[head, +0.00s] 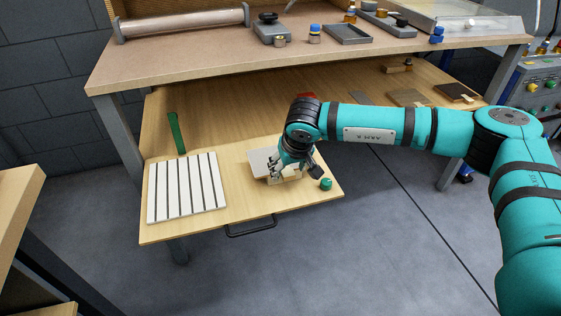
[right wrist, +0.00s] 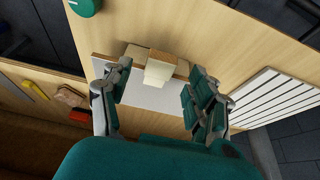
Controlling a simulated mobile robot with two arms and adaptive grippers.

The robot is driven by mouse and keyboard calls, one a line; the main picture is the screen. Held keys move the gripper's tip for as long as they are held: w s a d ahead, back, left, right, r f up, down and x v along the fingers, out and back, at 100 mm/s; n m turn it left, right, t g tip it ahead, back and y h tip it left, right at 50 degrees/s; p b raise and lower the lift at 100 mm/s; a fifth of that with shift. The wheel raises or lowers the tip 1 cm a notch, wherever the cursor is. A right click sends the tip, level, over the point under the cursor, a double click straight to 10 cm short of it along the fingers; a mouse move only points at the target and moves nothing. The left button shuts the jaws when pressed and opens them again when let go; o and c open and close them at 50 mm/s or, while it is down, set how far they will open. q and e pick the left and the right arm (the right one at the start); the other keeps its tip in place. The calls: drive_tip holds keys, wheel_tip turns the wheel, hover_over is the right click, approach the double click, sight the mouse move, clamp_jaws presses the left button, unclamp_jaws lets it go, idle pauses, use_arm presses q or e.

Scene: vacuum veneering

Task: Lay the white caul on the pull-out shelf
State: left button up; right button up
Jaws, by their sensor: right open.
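A flat pale grey-white plate, apparently the white caul (head: 259,161), lies on the light wood pull-out shelf (head: 240,217) near its front right. In the right wrist view the plate (right wrist: 150,98) has a brown edge and a pale block (right wrist: 159,72) standing on it like a handle. My right gripper (head: 287,177) is right over the plate and hides part of it in the head view. In the right wrist view its open fingers (right wrist: 160,88) stand on either side of the pale block, with gaps; contact is not visible. My left gripper is not in view.
A white grooved panel (head: 187,188) lies on the shelf's left, with a green strip (head: 177,133) behind it. A small green knob (head: 326,184) stands right of my gripper. The workbench top (head: 200,58) overhangs the shelf's back. Bare shelf lies between panel and plate.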

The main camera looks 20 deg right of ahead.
drive_tip(key=shift+x, duration=0.75)
drive_tip(key=shift+d, duration=0.1)
clamp_jaws()
